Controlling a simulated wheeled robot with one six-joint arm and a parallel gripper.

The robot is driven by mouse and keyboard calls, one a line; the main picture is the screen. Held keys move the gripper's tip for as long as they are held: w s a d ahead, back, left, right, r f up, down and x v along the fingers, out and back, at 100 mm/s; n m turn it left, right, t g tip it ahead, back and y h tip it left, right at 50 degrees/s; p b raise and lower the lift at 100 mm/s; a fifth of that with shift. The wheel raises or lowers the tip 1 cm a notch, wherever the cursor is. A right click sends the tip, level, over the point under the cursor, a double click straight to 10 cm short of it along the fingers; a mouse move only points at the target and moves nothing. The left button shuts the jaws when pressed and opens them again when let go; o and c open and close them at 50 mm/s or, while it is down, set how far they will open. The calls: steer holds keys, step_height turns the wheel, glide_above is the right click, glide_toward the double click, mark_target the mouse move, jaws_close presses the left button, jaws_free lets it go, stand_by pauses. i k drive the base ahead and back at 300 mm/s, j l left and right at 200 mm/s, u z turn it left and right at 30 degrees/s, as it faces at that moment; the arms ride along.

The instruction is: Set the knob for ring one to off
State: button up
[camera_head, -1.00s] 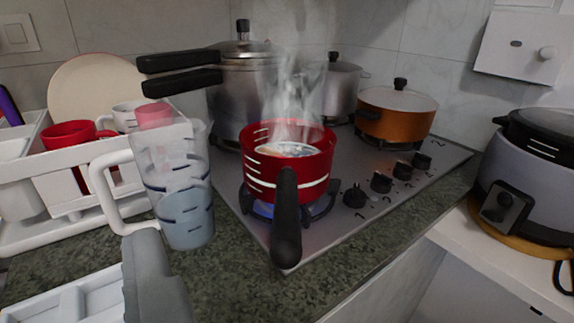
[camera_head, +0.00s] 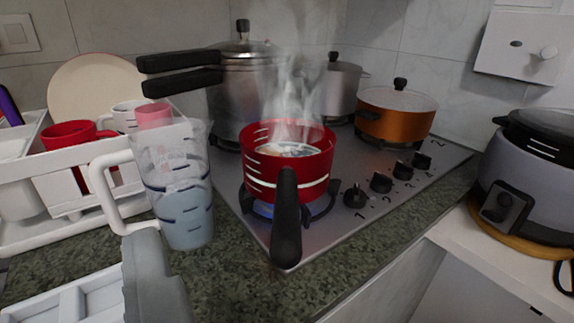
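Four black knobs run along the right edge of the steel stove (camera_head: 345,165), with number marks beside them. The nearest knob (camera_head: 355,195), by the mark 1, stands to the right of the red pan (camera_head: 262,175). A blue flame (camera_head: 262,209) burns under this pan, and steam rises from it. The pan's black handle (camera_head: 286,220) points toward me. A grey and white part that seems to be my gripper (camera_head: 145,275) shows at the lower left, well apart from the knobs. I cannot make out its two fingers or whether it is open.
A measuring jug (camera_head: 183,190) stands left of the pan. A pressure cooker (camera_head: 240,95), a grey pot (camera_head: 343,88) and an orange pot (camera_head: 395,112) are on the stove's back part. A rice cooker (camera_head: 530,185) is at right. The counter before the knobs is clear.

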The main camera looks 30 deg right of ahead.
mark_target(355, 199)
steer(key=z, duration=1)
